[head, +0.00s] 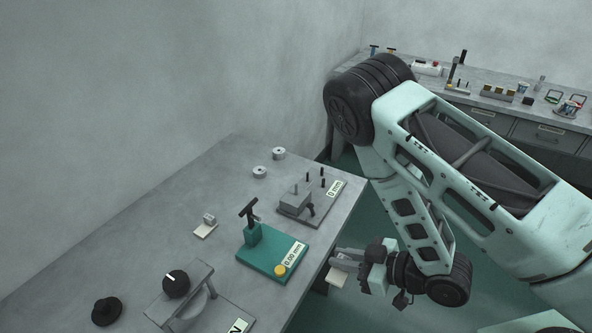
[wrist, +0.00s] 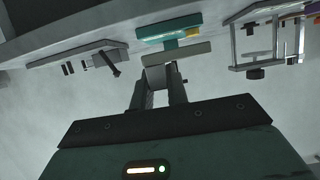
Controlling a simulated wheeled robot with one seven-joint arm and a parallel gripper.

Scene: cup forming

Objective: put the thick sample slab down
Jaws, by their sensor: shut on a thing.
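My gripper (head: 350,262) hangs beside the right edge of the near table, off the tabletop, in the head view. In the wrist view my gripper (wrist: 160,88) is shut on a small pale block between its fingers. A pale flat slab (wrist: 180,53) lies beyond the fingertips there and seems to be one piece with that block. The slab (head: 338,279) also shows below the fingers in the head view, partly hidden. I take it as the thick sample slab. A similar small white piece with a grey block (head: 205,228) lies on the table.
The table (head: 150,240) carries a teal gauge stand (head: 275,257) reading 0.00 mm, a grey pin fixture (head: 298,200) marked 0 mm, two small metal cylinders (head: 269,162), a knobbed frame (head: 180,290) and a black knob (head: 106,311). The table's back left is bare. A cluttered counter (head: 500,85) stands behind.

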